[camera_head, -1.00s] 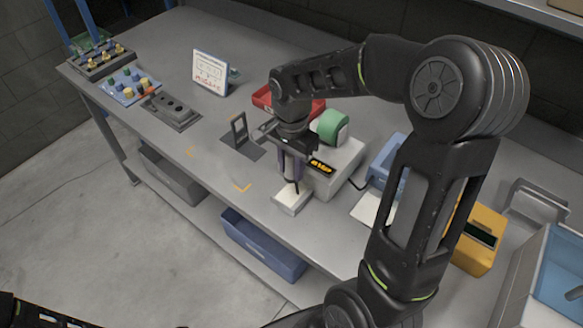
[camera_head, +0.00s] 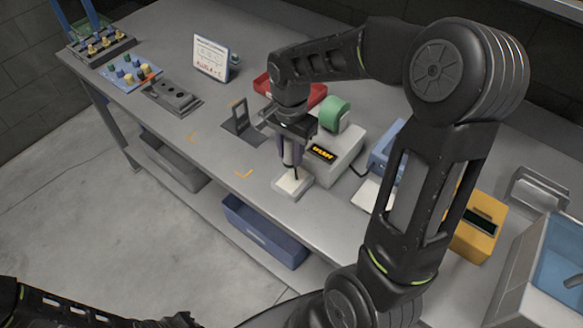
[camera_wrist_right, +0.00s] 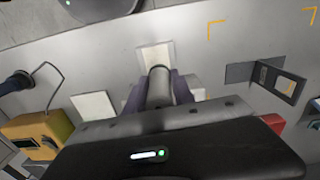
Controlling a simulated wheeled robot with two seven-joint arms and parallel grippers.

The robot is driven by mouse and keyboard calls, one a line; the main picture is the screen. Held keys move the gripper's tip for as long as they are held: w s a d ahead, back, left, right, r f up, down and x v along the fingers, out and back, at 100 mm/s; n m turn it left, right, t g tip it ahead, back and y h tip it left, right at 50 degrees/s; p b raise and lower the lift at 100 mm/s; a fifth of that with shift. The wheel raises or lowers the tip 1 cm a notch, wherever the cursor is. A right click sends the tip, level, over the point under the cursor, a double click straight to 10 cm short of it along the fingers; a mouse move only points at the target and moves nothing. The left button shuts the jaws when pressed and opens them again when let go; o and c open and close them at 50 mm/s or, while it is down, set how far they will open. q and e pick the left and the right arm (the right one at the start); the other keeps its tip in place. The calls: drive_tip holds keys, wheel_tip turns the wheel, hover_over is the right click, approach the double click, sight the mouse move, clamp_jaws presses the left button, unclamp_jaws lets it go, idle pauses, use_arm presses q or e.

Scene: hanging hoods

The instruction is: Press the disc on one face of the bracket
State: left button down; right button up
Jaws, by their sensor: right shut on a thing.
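The dark bracket (camera_head: 238,117) stands upright on a flat plate near the middle of the table. It also shows at the right of the wrist view (camera_wrist_right: 274,82), with a small tan patch on it. I cannot make out a disc on its faces. My right gripper (camera_head: 292,152) is shut on a grey cylinder (camera_wrist_right: 160,86), which sits between its two purple-grey fingers. I cannot tell whether the cylinder touches the block. My left gripper is out of view; only dark arm parts show at bottom left.
A grey box with a lit display (camera_head: 322,153) and a green roll (camera_head: 333,113) stand just right of my right gripper. A red tray (camera_head: 305,94) is behind. A white sign (camera_head: 210,56) and a block with holes (camera_head: 171,97) stand left. The table front edge is close.

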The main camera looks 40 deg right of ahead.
drive_tip(key=w+a+f+n+b, duration=0.1)
drive_tip(key=w+a+n+b, duration=0.1)
drive_tip(key=w+a+n, duration=0.8)
drive_tip(key=a+n, duration=0.2)
drive_tip(key=n, duration=0.2)
drive_tip(key=shift+a+f, duration=0.1)
